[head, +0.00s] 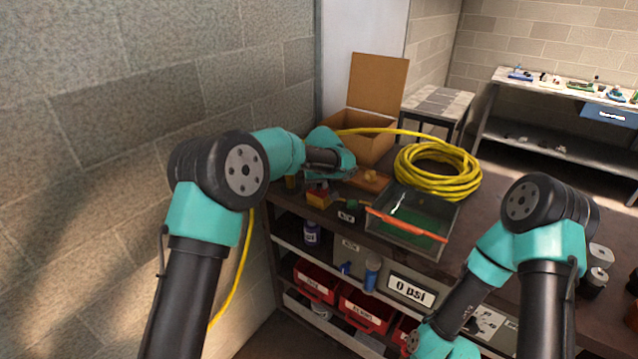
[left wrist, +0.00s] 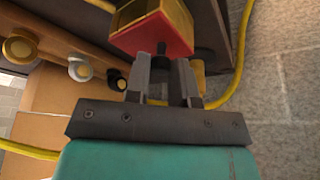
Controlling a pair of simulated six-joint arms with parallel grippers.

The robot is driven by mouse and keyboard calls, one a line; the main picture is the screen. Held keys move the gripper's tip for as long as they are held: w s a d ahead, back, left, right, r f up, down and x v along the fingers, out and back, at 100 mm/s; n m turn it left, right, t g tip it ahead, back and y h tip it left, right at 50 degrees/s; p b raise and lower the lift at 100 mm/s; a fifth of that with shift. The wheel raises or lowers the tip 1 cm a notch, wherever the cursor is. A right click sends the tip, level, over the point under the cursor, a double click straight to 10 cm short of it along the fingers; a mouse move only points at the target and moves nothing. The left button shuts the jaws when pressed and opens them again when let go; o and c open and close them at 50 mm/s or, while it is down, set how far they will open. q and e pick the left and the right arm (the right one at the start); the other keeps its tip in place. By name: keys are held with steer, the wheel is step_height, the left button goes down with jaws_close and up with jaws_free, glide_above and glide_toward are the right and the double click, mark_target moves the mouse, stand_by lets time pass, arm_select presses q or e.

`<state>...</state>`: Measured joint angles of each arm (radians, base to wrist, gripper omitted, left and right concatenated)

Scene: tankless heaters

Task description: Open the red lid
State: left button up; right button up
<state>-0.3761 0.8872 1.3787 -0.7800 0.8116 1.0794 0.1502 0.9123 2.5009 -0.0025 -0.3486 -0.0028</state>
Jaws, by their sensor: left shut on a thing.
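A small yellow box with a red lid (head: 318,190) sits at the left end of the dark workbench. In the left wrist view, the red lid (left wrist: 150,36) has a black knob (left wrist: 161,50) facing my gripper. My left gripper (left wrist: 164,72) is shut on this knob, with one finger on each side. In the head view, my left gripper (head: 318,182) is at the red lid, partly hidden by its own wrist. Whether the lid is raised is too small to tell. My right gripper (head: 425,345) is low at the bottom edge, its fingertips not clearly seen.
A cardboard box (head: 368,135) stands open behind the left arm. A coiled yellow hose (head: 440,175) and a clear-sided bin with an orange edge (head: 400,232) occupy the bench. Red bins (head: 365,310) sit on the shelf below. A brick wall (head: 90,130) is close at left.

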arm_select(q)
jaws_close()
steer(key=shift+w+r, duration=0.1)
steer(key=shift+w+d+r+m+g+y, duration=0.1)
steer(key=shift+w+d+r+g+y, duration=0.1)
steer(key=shift+w+r+g+y, duration=0.3)
steer(key=shift+w+d+r+m+g+y, duration=0.15)
steer(key=shift+w+g+y, duration=0.15)
steer(key=shift+g, duration=0.4)
steer(key=shift+w+d+r+m+g+y, duration=0.1)
steer(key=shift+w+d+r+g+y, duration=0.15)
steer(key=shift+g+y, duration=0.3)
steer(key=shift+w+g, duration=0.1)
steer(key=shift+g, duration=0.45)
steer(key=o, duration=0.7)
jaws_free()
steer(key=shift+o, duration=0.2)
steer(key=shift+r, duration=0.15)
